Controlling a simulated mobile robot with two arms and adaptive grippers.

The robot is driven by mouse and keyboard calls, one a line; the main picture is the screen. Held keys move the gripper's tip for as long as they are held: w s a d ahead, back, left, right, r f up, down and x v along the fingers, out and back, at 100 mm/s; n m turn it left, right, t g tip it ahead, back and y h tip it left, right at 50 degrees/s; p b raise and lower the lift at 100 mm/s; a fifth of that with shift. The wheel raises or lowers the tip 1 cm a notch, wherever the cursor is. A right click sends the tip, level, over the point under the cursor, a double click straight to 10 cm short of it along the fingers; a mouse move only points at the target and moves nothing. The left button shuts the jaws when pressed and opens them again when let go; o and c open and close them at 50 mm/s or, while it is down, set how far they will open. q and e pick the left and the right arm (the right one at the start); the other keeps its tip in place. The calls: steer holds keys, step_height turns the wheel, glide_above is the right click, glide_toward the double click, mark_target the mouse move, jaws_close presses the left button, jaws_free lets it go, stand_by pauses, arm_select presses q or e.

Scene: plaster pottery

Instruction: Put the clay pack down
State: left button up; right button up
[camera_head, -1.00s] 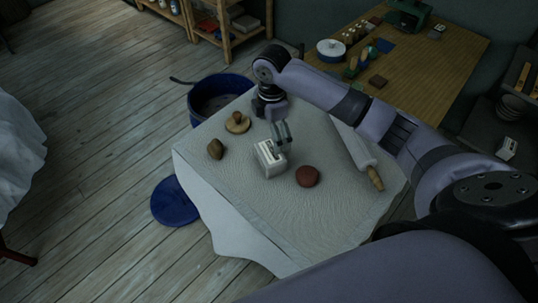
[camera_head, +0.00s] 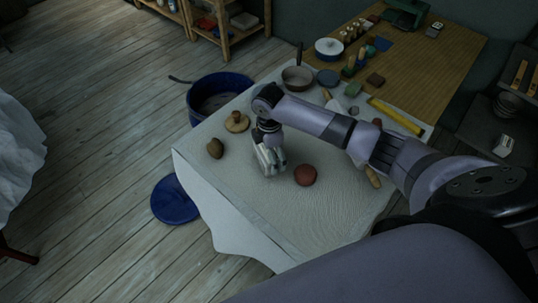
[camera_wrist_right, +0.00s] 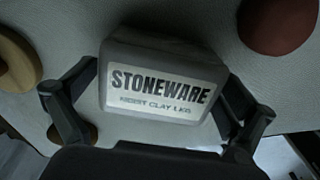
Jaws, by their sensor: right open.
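The clay pack (camera_wrist_right: 163,82) is a pale block with a label reading STONEWARE in the right wrist view. My right gripper (camera_wrist_right: 160,98) is open, with one finger on each side of the pack; I cannot tell whether either finger touches it. In the head view, my right gripper (camera_head: 268,158) points down at the pack, which is mostly hidden by it, on the cloth-covered table (camera_head: 300,225). My left gripper is not in view.
A red clay ball (camera_head: 305,175) lies close to the right of the pack. A brown lump (camera_head: 215,148) and a wooden knobbed tool (camera_head: 237,122) lie to the left. A rolling pin (camera_head: 373,178) lies partly behind my arm. The table's front is clear.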

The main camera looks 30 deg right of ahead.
steer(key=shift+c, duration=0.2)
steer(key=c, duration=1.6)
steer(key=shift+w+r, duration=0.1)
steer(key=shift+c, duration=0.2)
